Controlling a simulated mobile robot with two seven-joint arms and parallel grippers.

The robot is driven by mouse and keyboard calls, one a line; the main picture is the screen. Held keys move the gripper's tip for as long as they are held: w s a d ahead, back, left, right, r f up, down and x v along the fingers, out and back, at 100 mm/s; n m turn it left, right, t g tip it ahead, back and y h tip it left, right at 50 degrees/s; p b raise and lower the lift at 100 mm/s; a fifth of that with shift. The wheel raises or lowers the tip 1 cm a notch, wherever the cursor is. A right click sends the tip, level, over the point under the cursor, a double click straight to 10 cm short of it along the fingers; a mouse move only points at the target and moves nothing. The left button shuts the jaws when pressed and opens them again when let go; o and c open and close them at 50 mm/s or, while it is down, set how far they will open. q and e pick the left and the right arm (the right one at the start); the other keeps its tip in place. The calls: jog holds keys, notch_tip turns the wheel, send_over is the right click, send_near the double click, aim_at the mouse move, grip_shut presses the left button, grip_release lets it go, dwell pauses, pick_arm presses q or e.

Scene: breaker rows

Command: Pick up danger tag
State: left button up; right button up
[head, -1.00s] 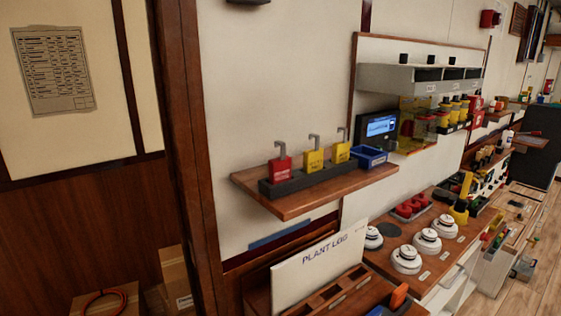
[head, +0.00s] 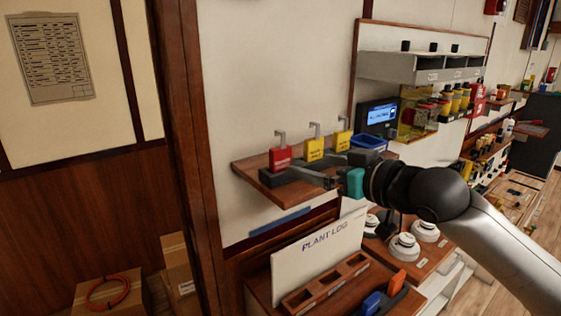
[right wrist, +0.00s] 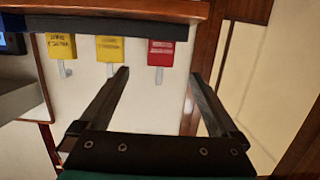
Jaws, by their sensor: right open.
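A red padlock-shaped tag (head: 280,158) stands upright with its grey shackle up, at the left end of a dark rack (head: 277,189) on a wooden wall shelf. It also shows in the right wrist view (right wrist: 160,53), upside down there. Its lettering is too small to read. Two yellow tags of the same shape, a middle one (head: 314,150) and a right one (head: 343,141), stand in the same row. My right gripper (head: 312,180) is open and empty, in front of the rack. In the right wrist view the red tag appears between its fingers, beyond their tips. My left gripper is out of view.
A blue bin (head: 367,142) sits at the shelf's right end, near my right wrist. Below are a white PLANT LOG board (head: 318,247) and a wooden desk. A dark wood post (head: 184,130) stands left of the shelf (head: 248,172).

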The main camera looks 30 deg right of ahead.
aim_at(283, 159)
jog(key=shift+p+x, duration=0.3)
jog(key=shift+x, duration=2.9)
jog(key=shift+f+p+x, duration=0.15)
jog(key=shift+p+x, duration=0.2)
jog(key=shift+x, duration=1)
jog(key=shift+f+p+x, duration=0.15)
jog(key=shift+p+x, duration=0.15)
jog(key=shift+x, duration=1.05)
jog(key=shift+s, duration=0.1)
jog(key=c, duration=1.4)
jog(key=shift+r, duration=0.1)
jog(key=shift+c, duration=0.2)
